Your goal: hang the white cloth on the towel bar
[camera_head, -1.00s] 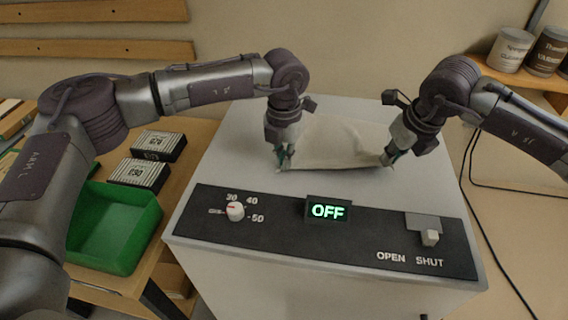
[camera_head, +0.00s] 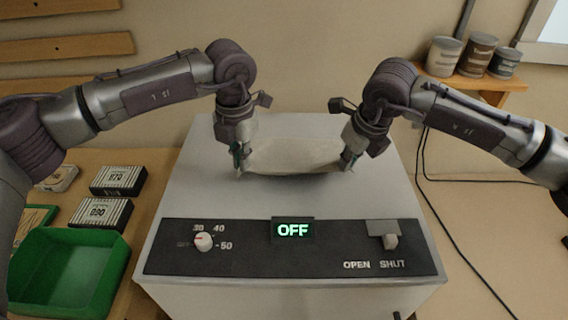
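The white cloth (camera_head: 293,156) is stretched between my two grippers over the grey top of the cabinet. My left gripper (camera_head: 239,168) is shut on its left front corner. My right gripper (camera_head: 348,165) is shut on its right front corner. The cloth's front edge sags slightly between them. I cannot tell whether its back part touches the cabinet top. No towel bar can be made out in this view.
The cabinet's black panel (camera_head: 330,258) has a dial (camera_head: 204,242), an OFF display and a switch (camera_head: 390,241). A green bin (camera_head: 68,278) and striped boxes (camera_head: 118,181) are at left. Cans (camera_head: 478,54) stand on a shelf at upper right. Black cables run down the right side.

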